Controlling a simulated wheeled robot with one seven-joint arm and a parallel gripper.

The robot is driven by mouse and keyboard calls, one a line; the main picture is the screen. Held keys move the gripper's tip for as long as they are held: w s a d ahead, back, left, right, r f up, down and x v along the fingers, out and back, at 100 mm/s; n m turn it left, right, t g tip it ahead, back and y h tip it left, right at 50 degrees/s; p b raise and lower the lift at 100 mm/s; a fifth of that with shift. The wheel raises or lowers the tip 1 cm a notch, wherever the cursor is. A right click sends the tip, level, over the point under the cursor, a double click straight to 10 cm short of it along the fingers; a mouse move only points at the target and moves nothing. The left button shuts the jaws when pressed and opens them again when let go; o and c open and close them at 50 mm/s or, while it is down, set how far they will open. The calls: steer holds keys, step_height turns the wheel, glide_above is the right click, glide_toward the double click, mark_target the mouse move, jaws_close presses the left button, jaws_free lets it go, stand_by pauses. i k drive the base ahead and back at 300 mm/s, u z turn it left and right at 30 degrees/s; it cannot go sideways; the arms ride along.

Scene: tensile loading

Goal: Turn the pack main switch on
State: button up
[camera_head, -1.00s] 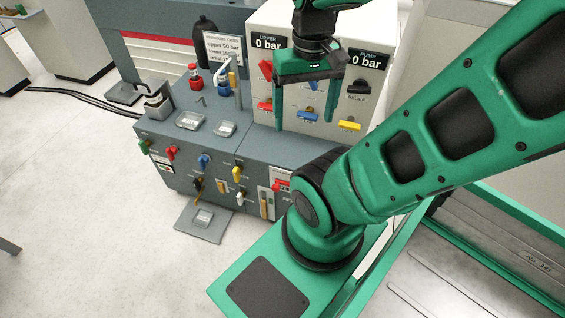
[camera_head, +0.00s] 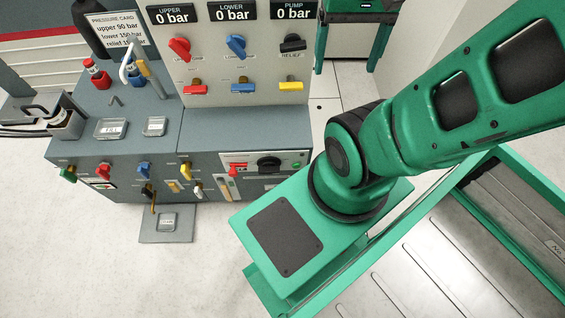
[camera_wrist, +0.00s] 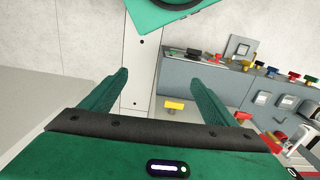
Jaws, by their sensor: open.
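The hydraulic pack is a grey cabinet (camera_head: 140,160) with coloured handles. My gripper is out of the head view. In the wrist view my gripper (camera_wrist: 158,76) is open and empty, its two green fingers apart. A yellow handle (camera_wrist: 173,105) shows between and beyond the fingers. A dark knob (camera_wrist: 193,53) shows past the right finger.
An upright panel (camera_head: 210,68) carries three 0 bar displays and several valve handles. A pressure card (camera_head: 118,30), a black bottle (camera_head: 88,25) and small trays (camera_head: 111,128) are on the left. A foot plate (camera_head: 167,223) lies on the floor.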

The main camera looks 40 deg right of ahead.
mark_target(267, 168)
steer(key=z, duration=1.25)
steer(key=k, duration=1.15)
steer(key=u, duration=0.7)
